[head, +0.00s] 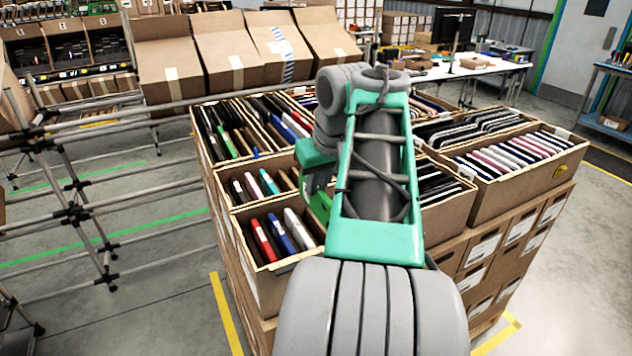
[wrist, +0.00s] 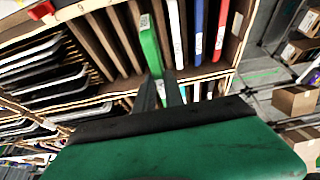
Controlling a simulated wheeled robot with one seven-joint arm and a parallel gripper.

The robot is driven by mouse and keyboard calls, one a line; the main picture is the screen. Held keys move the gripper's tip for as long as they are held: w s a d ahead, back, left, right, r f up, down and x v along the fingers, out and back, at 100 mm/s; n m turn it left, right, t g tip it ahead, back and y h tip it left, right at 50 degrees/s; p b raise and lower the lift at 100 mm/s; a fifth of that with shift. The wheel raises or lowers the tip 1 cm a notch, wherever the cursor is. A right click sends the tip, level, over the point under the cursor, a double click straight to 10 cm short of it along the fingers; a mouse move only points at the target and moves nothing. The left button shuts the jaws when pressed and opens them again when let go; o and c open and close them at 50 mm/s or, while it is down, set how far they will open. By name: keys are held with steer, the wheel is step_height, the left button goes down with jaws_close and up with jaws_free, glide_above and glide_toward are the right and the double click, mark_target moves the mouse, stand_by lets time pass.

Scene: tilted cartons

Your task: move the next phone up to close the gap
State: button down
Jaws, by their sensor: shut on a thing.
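A green phone (wrist: 150,45) is between the fingertips of my gripper (wrist: 160,84), which is shut on it. It stands on edge, slightly tilted, at the near side of a carton (head: 262,282). Beside it in the wrist view, to the right, stand a white phone (wrist: 175,35), a blue phone (wrist: 198,32) and a red phone (wrist: 221,30). The head view also shows the red (head: 264,240), blue (head: 281,233) and white (head: 299,229) phones, leaning. My arm hides most of the green phone there. I cannot tell whether it touches the carton floor.
Brown dividers (wrist: 108,45) with open slots stand left of the green phone in the wrist view. A carton (head: 262,184) with several phones adjoins behind. A carton of many devices (head: 482,207) is at the right. A pipe rack (head: 75,215) stands at the left.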

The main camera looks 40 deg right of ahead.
mark_target(325, 197)
steer(key=shift+f+b, duration=3.85)
steer(key=shift+f, duration=0.6)
steer(key=shift+f, duration=0.3)
steer(key=c, duration=1.3)
jaws_free()
steer(key=shift+c, duration=0.2)
steer(key=shift+s, duration=0.1)
steer(key=p+v, duration=0.3)
steer(key=v, duration=0.5)
steer(key=shift+f, duration=0.1)
